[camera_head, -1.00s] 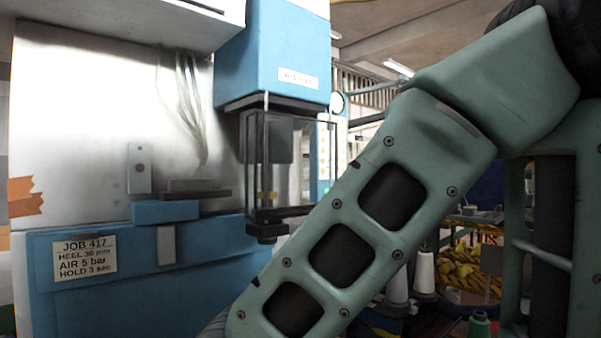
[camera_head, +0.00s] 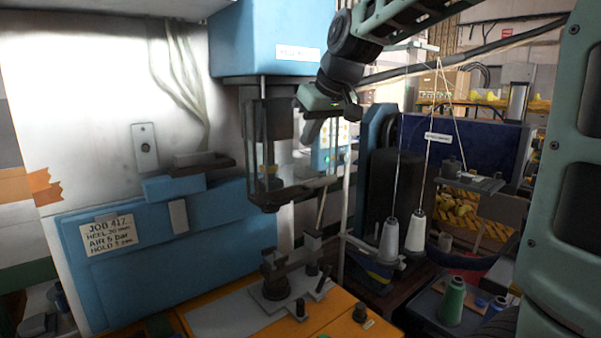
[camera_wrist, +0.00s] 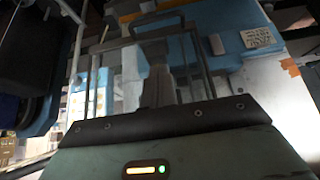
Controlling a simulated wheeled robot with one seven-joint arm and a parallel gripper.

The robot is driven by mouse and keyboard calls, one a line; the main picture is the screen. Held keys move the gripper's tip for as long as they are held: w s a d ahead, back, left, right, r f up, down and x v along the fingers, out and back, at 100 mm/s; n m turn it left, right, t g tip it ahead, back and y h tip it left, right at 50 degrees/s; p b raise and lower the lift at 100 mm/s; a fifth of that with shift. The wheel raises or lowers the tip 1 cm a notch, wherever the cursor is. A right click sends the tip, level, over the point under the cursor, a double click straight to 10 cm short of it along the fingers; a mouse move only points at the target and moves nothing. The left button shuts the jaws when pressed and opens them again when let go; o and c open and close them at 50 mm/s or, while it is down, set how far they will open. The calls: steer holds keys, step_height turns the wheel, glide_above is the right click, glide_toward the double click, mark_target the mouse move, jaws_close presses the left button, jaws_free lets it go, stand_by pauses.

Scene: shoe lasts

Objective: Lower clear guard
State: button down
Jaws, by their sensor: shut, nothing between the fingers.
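The clear guard (camera_head: 262,150) is a see-through panel box in a dark frame. It hangs below the blue press head (camera_head: 270,35), with a dark bar along its lower edge. My gripper (camera_head: 309,138) is shut and empty, at the right side of the guard in the head view. In the wrist view my gripper's fingers (camera_wrist: 158,85) reach toward the guard's dark frame (camera_wrist: 120,43) and overlap it. I cannot tell whether they touch it.
The orange table (camera_head: 350,328) below carries a dark clamp fixture (camera_head: 275,280). A job card (camera_head: 110,235) is on the blue machine front. Thread cones (camera_head: 415,230) on a stand and a green spool (camera_head: 452,300) are at the right. Cables hang at the upper left.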

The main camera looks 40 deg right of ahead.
steer(key=p, duration=0.3)
glide_toward(297, 183)
steer(key=a+f, duration=0.1)
steer(key=a, duration=0.1)
steer(key=w+a+f, duration=0.1)
steer(key=shift+w+a+f, duration=0.15)
steer(key=shift+w+a, duration=0.05)
steer(key=shift+a, duration=0.2)
steer(key=f, duration=0.2)
steer(key=s+f, duration=0.1)
steer(key=f, duration=0.1)
steer(key=shift+p, duration=0.4)
step_height(297, 183, down, 23)
steer(key=b, duration=2.3)
steer(key=shift+b, duration=0.4)
steer(key=shift+s, duration=0.15)
steer(key=shift+r, duration=0.1)
